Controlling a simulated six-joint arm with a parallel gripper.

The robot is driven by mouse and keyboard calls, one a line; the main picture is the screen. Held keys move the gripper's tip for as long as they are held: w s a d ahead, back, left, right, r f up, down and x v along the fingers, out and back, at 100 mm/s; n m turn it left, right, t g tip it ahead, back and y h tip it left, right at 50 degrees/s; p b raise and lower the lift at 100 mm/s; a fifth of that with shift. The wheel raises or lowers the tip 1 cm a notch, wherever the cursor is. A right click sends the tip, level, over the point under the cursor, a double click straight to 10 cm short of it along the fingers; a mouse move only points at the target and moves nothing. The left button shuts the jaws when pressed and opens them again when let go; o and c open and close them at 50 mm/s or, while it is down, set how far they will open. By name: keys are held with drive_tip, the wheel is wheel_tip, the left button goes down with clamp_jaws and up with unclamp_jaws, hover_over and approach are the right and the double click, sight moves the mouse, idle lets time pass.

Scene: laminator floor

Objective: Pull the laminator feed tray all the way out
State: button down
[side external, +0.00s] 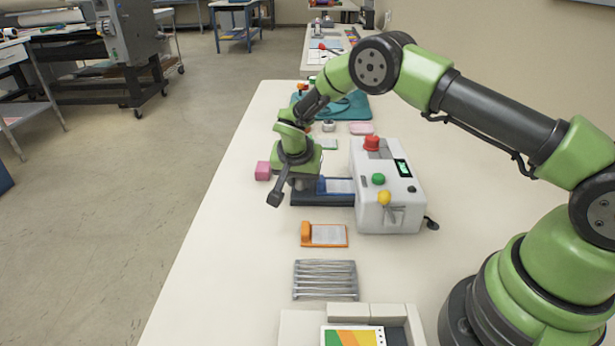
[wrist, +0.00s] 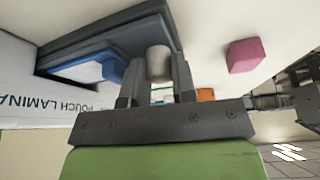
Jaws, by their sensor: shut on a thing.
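The white laminator (side external: 388,205) stands on the table, with a red knob, a green button and a yellow button on it. Its dark feed tray (side external: 322,200) sticks out from its left side, with a blue piece and a pale sheet on it. In the wrist view the dark tray (wrist: 140,32) runs into the slot of the laminator (wrist: 40,100). My gripper (wrist: 158,85) is shut on a grey round handle (wrist: 158,60) at the tray's outer end. In the side view my gripper (side external: 292,182) hides that handle.
A pink block (side external: 262,171) lies just left of my gripper, near the table's left edge. Bare table separates the tray and the orange-ended holder.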

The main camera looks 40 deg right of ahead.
drive_tip(key=shift+w+a, duration=0.65)
drive_tip(key=shift+w, duration=0.1)
drive_tip(key=c, duration=1.2)
unclamp_jaws()
drive_tip(key=shift+s+r, duration=0.1)
drive_tip(key=v, duration=0.9)
drive_tip(key=shift+r, duration=0.4)
drive_tip(key=shift+s, duration=0.1)
